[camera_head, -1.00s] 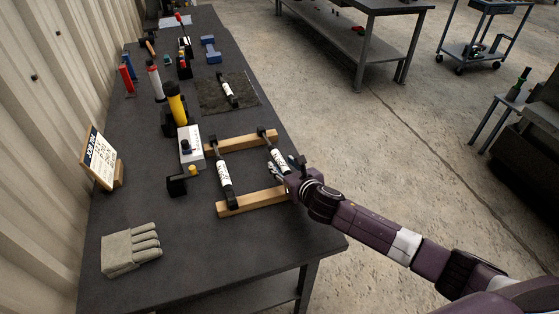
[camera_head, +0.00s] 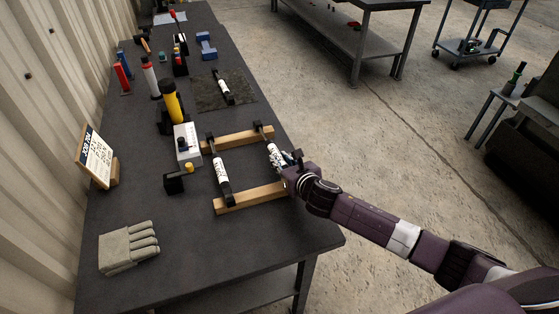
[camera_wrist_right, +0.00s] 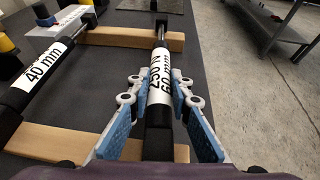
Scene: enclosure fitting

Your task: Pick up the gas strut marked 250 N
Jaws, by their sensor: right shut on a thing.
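The gas strut marked 250 N (camera_head: 272,152) has a black body and a white label; "250 N" and "60 mm" read on it in the right wrist view (camera_wrist_right: 160,75). It lies across two wooden bars at their right ends. My right gripper (camera_wrist_right: 158,108) is shut on this strut, one blue-padded finger on each side of its body by the label. In the head view my right gripper (camera_head: 279,167) partly covers the strut's near end. A second strut (camera_head: 222,174) lies on the bars to the left; its label shows "40 mm" in the right wrist view (camera_wrist_right: 42,70).
The far wooden bar (camera_head: 239,139) and near bar (camera_head: 248,197) lie on the dark table (camera_head: 220,260). A third strut (camera_head: 223,89) is on a dark mat (camera_head: 207,98).

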